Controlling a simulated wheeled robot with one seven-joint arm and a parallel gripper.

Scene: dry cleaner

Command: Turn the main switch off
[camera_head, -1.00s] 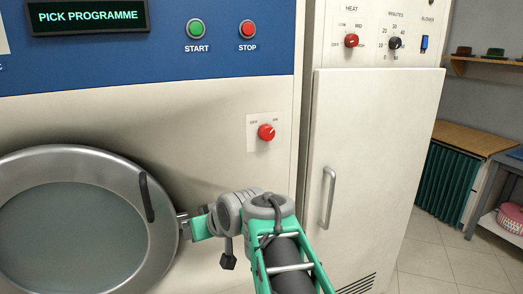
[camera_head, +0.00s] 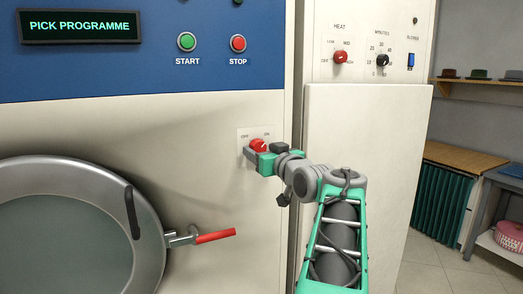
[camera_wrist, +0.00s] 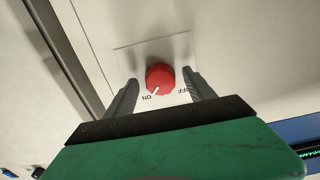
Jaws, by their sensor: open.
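The main switch is a red rotary knob (camera_head: 258,146) on a pale plate marked OFF at left and ON at right, below the STOP button in the head view. In the wrist view the red knob (camera_wrist: 160,78) has a white pointer line that points to ON. My gripper (camera_head: 250,152) is at the knob; in the wrist view my gripper (camera_wrist: 158,90) has its two grey fingers apart, one on each side of the knob. Gaps show between fingers and knob, so it is not gripped. In the head view the gripper hides the knob's lower part.
A round door (camera_head: 70,235) with a red-handled lever (camera_head: 214,236) is at lower left. The green START button (camera_head: 187,41) and red STOP button (camera_head: 238,43) are above. A white cabinet (camera_head: 400,160) with a heat knob (camera_head: 340,57) stands at right.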

